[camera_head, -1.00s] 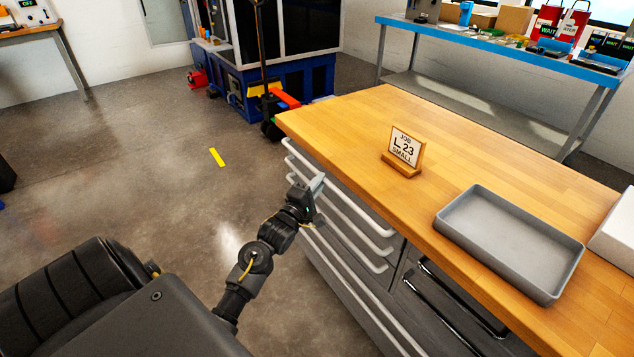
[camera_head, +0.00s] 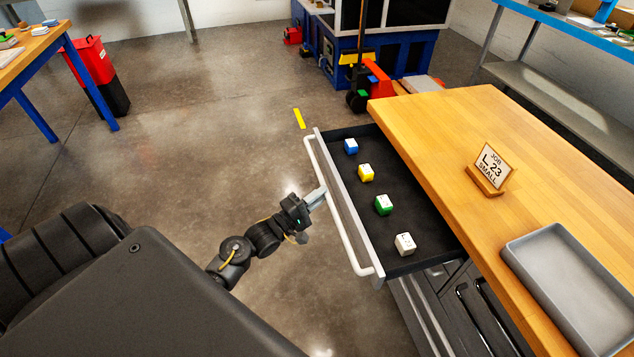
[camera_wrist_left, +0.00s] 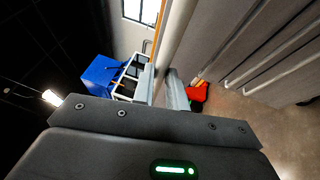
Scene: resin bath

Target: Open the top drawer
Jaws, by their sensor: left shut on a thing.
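The top drawer (camera_head: 345,212) is pulled out from under the wooden worktop. Its dark inside holds blue (camera_head: 350,146), yellow (camera_head: 366,172), green (camera_head: 383,204) and white (camera_head: 404,243) blocks in a row. My left gripper (camera_head: 318,196) is shut on the drawer's long pale handle (camera_head: 355,258), near its middle. In the left wrist view, the pale handle (camera_wrist_left: 176,35) runs up from the gripper fingers (camera_wrist_left: 172,92). My right gripper is in neither view.
On the worktop (camera_head: 440,130) stand a job sign (camera_head: 491,167) and a grey tray (camera_head: 585,285). Other drawers lie below. A red pallet jack (camera_head: 378,82) stands beyond the bench. The floor left of the drawer is clear.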

